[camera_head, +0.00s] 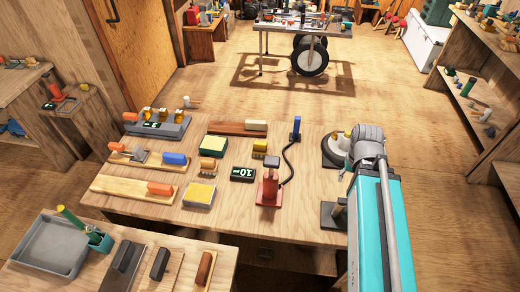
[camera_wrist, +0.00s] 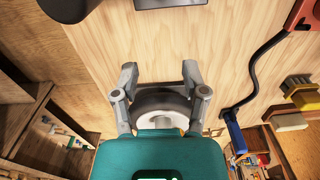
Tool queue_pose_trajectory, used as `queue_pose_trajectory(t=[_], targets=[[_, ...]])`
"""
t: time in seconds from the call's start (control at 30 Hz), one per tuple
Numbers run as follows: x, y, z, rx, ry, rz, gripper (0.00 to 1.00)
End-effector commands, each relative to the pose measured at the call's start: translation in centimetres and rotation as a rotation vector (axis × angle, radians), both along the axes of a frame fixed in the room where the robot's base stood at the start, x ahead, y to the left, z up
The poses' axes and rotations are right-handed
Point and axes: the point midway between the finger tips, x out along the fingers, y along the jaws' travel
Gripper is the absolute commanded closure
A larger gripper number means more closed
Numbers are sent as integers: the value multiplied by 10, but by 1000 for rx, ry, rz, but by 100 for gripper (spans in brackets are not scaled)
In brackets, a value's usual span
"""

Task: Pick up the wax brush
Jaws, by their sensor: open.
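Two small brush-like blocks lie on the wooden workbench (camera_head: 225,222) in the head view. One is yellow and brown (camera_head: 259,148), beside the red stand; the other is brown with a pale base (camera_head: 208,164), further left. I cannot tell for sure which is the wax brush. A yellow-topped block also shows at the right edge of the wrist view (camera_wrist: 301,88). My gripper (camera_wrist: 159,72) has its fingers spread apart with nothing held between them. It is over the bench's right side, away from both blocks; in the head view my arm largely hides it.
A red stand (camera_head: 269,190) has a black cable running to a blue-handled tool (camera_head: 296,126). A dark round base (camera_wrist: 160,104) shows between my fingers.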

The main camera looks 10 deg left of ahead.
Motion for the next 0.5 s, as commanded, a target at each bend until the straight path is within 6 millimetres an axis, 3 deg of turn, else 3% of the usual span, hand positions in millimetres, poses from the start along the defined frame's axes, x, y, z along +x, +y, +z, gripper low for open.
queue_pose_trajectory(t=[0.17,0.4,0.5], targets=[[0,0,0,0,0,0,43],[8,7,3,0,0,3,0],[18,17,6,0,0,7,0]])
